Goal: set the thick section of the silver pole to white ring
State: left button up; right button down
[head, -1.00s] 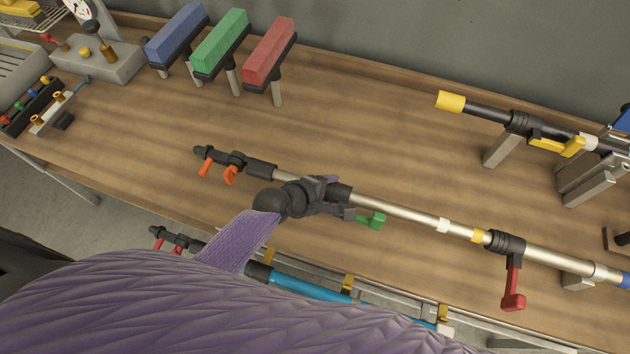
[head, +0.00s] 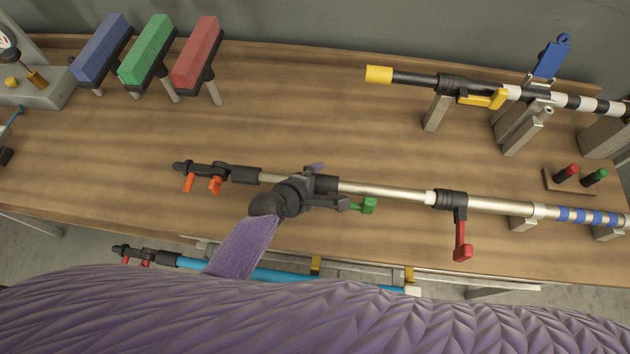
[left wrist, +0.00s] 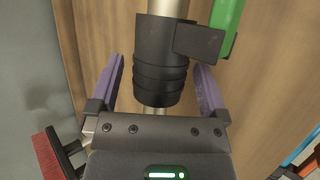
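The silver pole (head: 385,190) lies across the bench, with its thick section (head: 495,206) on the right. A black clamp with a red lever (head: 461,240) sits at the thick section's left end. The white ring (head: 430,197) shows right against this clamp's left side; no yellow ring is visible. My left gripper (head: 307,187) is around the black collar with the green lever (head: 367,205). My right gripper is not in view.
A yellow-capped pole (head: 379,74) on stands lies at the back right. Blue, green and red blocks (head: 196,52) stand at the back left. A blue pole (head: 285,276) runs along the front. The bench middle (head: 300,110) is clear.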

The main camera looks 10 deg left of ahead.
pick_arm(q)
jog(key=p+v, duration=0.4)
jog(key=v, duration=0.6)
jog(key=shift+p, duration=0.3)
jog(key=shift+w, duration=0.1)
